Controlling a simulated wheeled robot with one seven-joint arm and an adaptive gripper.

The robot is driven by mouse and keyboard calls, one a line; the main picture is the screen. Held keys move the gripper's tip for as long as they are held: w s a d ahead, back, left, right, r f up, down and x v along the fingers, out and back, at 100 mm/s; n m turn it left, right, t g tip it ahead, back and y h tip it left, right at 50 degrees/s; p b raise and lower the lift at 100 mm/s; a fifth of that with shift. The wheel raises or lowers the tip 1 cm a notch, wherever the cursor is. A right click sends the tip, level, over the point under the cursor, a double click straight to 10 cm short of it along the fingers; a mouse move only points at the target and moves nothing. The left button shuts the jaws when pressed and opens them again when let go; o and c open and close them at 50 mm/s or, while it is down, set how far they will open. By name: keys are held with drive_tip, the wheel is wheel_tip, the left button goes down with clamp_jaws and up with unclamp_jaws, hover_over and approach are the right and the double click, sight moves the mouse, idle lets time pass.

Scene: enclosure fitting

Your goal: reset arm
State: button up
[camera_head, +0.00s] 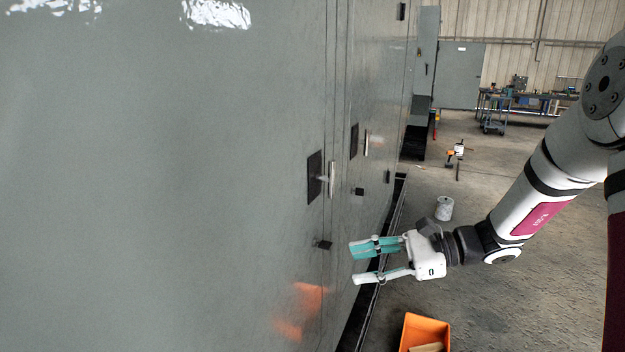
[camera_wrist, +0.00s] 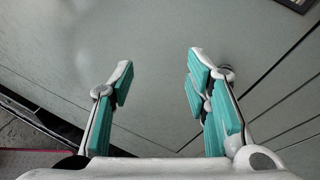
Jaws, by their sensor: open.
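My gripper (camera_head: 362,262) reaches left from my arm toward the grey enclosure front (camera_head: 180,180) in the head view. Its teal-padded fingers are spread and nothing is between them. In the wrist view the open fingers (camera_wrist: 158,85) point at a plain grey panel (camera_wrist: 150,40). The fingertips look close to the panel; I cannot tell whether a gap is left.
Dark latch plates with handles (camera_head: 314,178) and small dark knobs (camera_head: 323,244) sit on the enclosure doors. An orange bin (camera_head: 425,334) stands on the floor below my gripper. A pale spool-like cylinder (camera_head: 444,208) stands behind it. Open concrete floor (camera_head: 480,300) lies to the right.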

drive_tip(key=s+a+r+n+g+h, duration=0.1)
drive_tip(key=s+r+n+h, duration=0.3)
drive_tip(key=s, duration=0.3)
drive_tip(key=s+r+n+g+h, duration=0.1)
drive_tip(key=s+n+h, duration=0.35)
drive_tip(key=s, duration=0.35)
drive_tip(key=s+d+r+n+t+h, duration=0.4)
drive_tip(key=s+d+r+n+h, duration=0.1)
drive_tip(key=s+d+n+h, duration=0.1)
drive_tip(key=shift+s+d+r+n+t, duration=0.15)
drive_tip(key=shift+s+d+n+t, duration=0.25)
drive_tip(key=shift+s+d+n, duration=0.7)
drive_tip(key=shift+s+a, duration=0.25)
